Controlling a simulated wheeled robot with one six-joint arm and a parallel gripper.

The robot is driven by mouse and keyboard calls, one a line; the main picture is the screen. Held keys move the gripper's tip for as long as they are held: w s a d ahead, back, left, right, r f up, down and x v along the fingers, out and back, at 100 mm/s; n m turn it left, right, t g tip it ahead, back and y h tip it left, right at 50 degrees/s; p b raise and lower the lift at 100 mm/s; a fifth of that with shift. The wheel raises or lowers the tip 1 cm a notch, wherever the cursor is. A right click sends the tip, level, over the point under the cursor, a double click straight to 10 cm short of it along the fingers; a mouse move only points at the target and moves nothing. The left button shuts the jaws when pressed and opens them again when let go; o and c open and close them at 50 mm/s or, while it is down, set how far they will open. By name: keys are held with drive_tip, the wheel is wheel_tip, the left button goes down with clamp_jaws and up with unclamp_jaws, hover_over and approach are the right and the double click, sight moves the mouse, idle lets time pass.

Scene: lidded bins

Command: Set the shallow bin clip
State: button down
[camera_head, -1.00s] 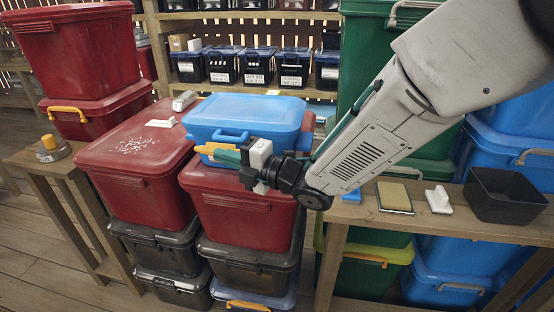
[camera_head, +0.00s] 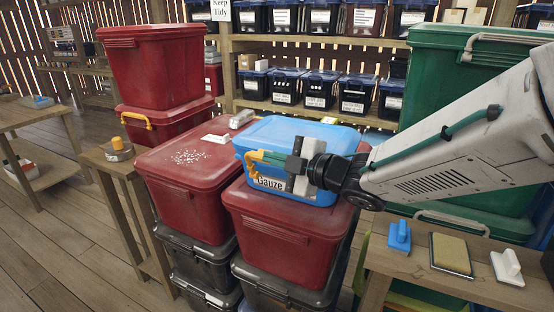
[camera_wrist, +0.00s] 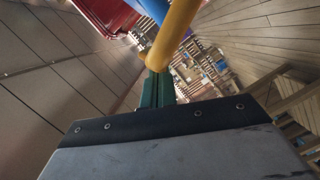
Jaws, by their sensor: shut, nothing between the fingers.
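The shallow bin (camera_head: 330,150) is blue with a blue lid and a "Gauze" label (camera_head: 271,183). It sits on a red bin, in the middle of the head view. Its yellow clip (camera_head: 251,168) is at the front face, partly hidden by my gripper (camera_head: 264,157). My gripper reaches in from the right, its green fingers shut and empty, at the clip. In the wrist view the yellow clip (camera_wrist: 172,38) crosses over the green fingertips (camera_wrist: 158,75). I cannot tell whether the clip is fastened, or whether the fingers touch it.
A red bin (camera_head: 285,230) supports the shallow bin. Another red bin (camera_head: 180,205), with white specks on its lid, stands close at left. A right-hand bench holds a blue brush (camera_head: 399,238), a sponge block (camera_head: 450,254) and a white-handled tool (camera_head: 507,268). Shelves of small bins stand behind.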

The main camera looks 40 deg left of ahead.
drive_tip(key=s+d+r, duration=0.2)
drive_tip(key=s+d, duration=0.1)
drive_tip(key=d, duration=0.7)
drive_tip(key=shift+d, duration=0.35)
drive_tip(key=shift+r, duration=0.1)
